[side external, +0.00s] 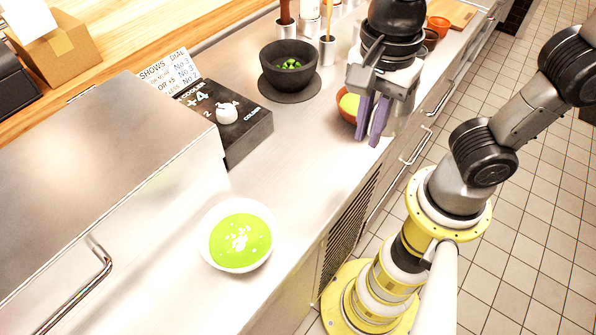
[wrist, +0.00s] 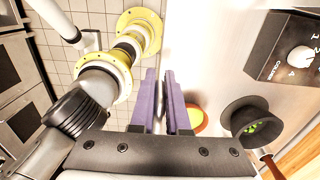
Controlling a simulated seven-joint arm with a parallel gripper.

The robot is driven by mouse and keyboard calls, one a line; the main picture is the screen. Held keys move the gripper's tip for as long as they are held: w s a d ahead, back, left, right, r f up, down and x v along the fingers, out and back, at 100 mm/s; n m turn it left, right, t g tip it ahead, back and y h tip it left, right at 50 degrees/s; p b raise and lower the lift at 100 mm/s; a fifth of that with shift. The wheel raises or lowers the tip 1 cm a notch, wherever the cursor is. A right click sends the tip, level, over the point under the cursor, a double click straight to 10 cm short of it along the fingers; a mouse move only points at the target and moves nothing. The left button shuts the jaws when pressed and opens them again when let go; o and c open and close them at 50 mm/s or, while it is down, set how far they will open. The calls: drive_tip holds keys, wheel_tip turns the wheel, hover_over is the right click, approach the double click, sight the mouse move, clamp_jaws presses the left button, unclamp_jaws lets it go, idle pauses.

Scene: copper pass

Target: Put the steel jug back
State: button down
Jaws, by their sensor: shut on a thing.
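My gripper (side external: 372,120), with purple fingers pointing down, is over the right part of the steel counter.
An orange bowl (side external: 348,105) with yellow contents is close left of the fingers. A dark bowl (side external: 290,66) with green pieces stands behind. A black dial box (side external: 235,120) and a bowl of green soup (side external: 240,236) are further left. Counter between them is clear.

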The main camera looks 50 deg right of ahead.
drive_tip(key=w+a+f, duration=0.2)
drive_tip(key=w+f, duration=0.1)
drive_tip(key=w+a+f, duration=0.6)
drive_tip(key=w, duration=0.1)
drive_tip(key=shift+w+a+f, duration=0.2)
drive_tip(key=shift+w+f, duration=0.15)
drive_tip(key=shift+f, duration=1.65)
drive_tip(key=shift+f, duration=0.15)
drive_tip(key=c, duration=0.9)
unclamp_jaws()
